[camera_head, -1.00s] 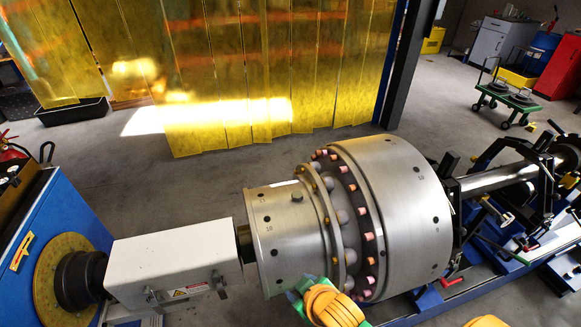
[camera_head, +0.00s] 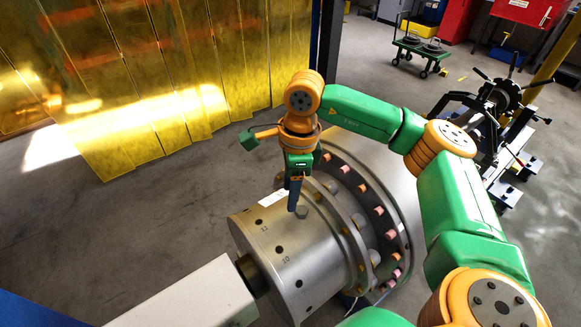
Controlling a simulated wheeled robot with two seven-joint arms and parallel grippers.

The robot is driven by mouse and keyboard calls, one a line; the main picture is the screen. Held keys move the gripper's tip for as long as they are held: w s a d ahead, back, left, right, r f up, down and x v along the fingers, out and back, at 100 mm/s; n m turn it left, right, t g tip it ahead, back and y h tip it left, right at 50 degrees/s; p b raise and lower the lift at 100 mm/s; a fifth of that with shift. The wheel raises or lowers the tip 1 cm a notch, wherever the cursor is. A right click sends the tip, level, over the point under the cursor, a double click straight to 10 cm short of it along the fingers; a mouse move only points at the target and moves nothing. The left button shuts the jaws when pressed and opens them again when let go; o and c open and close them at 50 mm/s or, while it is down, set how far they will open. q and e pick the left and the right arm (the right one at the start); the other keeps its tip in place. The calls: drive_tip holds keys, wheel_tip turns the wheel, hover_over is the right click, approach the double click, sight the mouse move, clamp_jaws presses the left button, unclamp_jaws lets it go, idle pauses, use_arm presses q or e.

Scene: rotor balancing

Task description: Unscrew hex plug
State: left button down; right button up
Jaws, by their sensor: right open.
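The hex plug (camera_head: 302,212) is a small dark grey hex head. It sits on the upper side of the narrower silver cylinder of the rotor (camera_head: 315,262), near its flange. My right gripper (camera_head: 293,204) points down from above and its dark fingers end right at the plug. The fingers look nearly edge-on, so the gap between them is hard to see. The gripper is open; I cannot tell whether a finger touches the plug. My left gripper is not in view.
A white housing (camera_head: 190,298) joins the narrow end of the rotor at lower left. Pink-tipped bolts ring the flange. Yellow strip curtains (camera_head: 130,80) hang behind. A black clamp stand (camera_head: 490,110) and a green cart (camera_head: 420,55) stand at right. Floor left of the rotor is clear.

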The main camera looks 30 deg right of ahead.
sight(301, 210)
drive_tip(key=shift+s+d+r+h, duration=0.1)
drive_tip(key=shift+d+r+h, duration=0.15)
drive_tip(key=shift+d, duration=0.35)
drive_tip(key=shift+s+d+r+h, duration=0.1)
drive_tip(key=shift+d+r+h, duration=0.15)
drive_tip(key=shift+d, duration=0.3)
drive_tip(key=shift+s+d+f, duration=0.1)
drive_tip(key=shift+d, duration=0.2)
wheel_tip(301, 210, down, 8)
drive_tip(key=b, duration=0.7)
drive_tip(key=shift+a, duration=0.1)
clamp_jaws()
drive_tip(key=n, duration=0.2)
drive_tip(key=shift+n, duration=0.3)
drive_tip(key=n, duration=1.1)
drive_tip(key=shift+n+b, duration=0.3)
drive_tip(key=shift+n, duration=0.1)
drive_tip(key=n, duration=0.3)
drive_tip(key=shift+r+n, duration=0.2)
drive_tip(key=shift+n, duration=0.1)
